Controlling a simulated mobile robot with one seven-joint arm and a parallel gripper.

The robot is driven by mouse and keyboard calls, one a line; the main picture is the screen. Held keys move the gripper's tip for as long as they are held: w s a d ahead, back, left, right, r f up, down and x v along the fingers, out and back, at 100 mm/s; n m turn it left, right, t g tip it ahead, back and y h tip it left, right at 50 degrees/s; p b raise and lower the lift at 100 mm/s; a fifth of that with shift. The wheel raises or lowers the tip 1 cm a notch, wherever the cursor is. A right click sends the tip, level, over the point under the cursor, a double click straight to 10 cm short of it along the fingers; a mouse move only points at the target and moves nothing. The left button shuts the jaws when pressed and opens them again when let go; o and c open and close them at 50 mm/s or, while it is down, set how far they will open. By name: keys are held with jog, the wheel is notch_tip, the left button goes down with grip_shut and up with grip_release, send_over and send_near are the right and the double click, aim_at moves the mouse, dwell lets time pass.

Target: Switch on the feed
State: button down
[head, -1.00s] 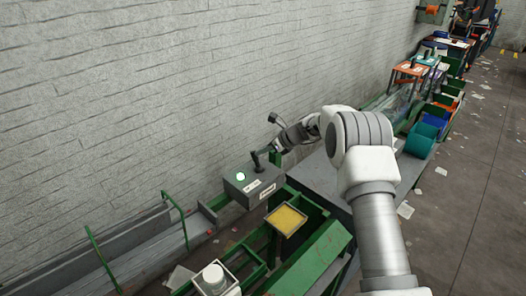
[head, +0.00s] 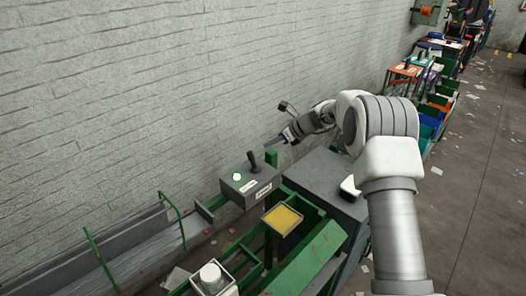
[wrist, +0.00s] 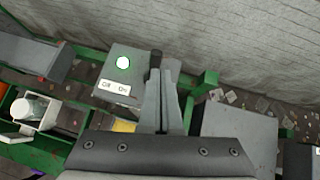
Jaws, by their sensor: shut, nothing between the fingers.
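A grey control box (head: 248,189) stands on the green frame by the wall. It carries a round lamp (head: 237,177), which looks pale and lit with a green rim in the wrist view (wrist: 123,63). A black lever (head: 254,161) rises from the box top. In the wrist view, Off and On labels (wrist: 114,87) sit on the box, with On nearer the lever. My gripper (head: 286,134) is shut and empty, up and right of the lever in the head view. In the wrist view the lever knob (wrist: 155,58) shows just beyond the fingertips; its base is hidden.
A yellow-topped tray (head: 283,219) and a white cylinder (head: 211,276) are on the green frame in front of the box. A grey trough (head: 120,257) runs left along the wall. Coloured bins (head: 428,127) line the right side, beside open floor.

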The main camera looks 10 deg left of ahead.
notch_tip(320, 180, up, 6)
jog(key=d, duration=0.2)
jog(key=shift+s+f, duration=0.2)
jog(key=shift+s, duration=0.05)
